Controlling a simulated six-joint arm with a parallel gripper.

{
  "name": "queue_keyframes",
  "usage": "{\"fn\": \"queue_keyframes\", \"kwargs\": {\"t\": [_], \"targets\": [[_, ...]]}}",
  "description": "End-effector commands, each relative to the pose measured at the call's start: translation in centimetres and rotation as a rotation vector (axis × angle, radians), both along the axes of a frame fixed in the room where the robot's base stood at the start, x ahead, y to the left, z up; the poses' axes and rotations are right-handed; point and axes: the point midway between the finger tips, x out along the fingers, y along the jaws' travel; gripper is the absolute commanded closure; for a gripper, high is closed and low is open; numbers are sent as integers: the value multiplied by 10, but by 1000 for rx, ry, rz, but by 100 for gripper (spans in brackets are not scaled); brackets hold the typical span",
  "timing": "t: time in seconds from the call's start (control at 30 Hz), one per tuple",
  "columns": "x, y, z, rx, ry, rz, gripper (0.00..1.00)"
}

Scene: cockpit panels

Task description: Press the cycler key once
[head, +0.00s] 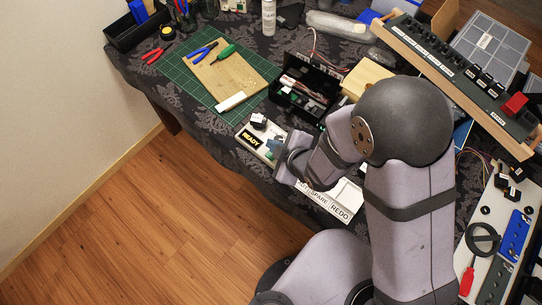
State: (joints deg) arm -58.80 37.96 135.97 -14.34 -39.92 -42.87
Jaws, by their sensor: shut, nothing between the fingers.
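A pale panel (245,131) lies near the table's front edge, with a black block-like part (259,121) on top and a dark plate reading READY in yellow (250,140). I cannot tell which part is the cycler key; no label with that name is readable. My gripper (281,163) is over the right side of this panel, beside a small teal part (274,146). It is shut and empty, its tips partly hidden by my wrist. Whether it touches the panel cannot be seen. A white label strip (324,203) with SPARE and REDO shows right of my wrist, partly covered by my arm.
Behind the panel stand an open black box (303,92) with small parts and a green cutting mat (190,82) with a wooden board and tools. A long wood-framed switch panel (450,75) is at the right. Bare floor (170,220) lies in front of the table.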

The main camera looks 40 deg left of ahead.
Motion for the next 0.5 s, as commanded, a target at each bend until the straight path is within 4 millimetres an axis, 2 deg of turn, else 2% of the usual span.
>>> {"fn": "queue_keyframes", "kwargs": {"t": [0.03, 0.2, 0.5], "targets": [[0, 0, -12, 0, 0, 0, 100], [0, 0, -29, 1, -1, -1, 100], [0, 0, -39, 1, -1, -1, 100]]}}
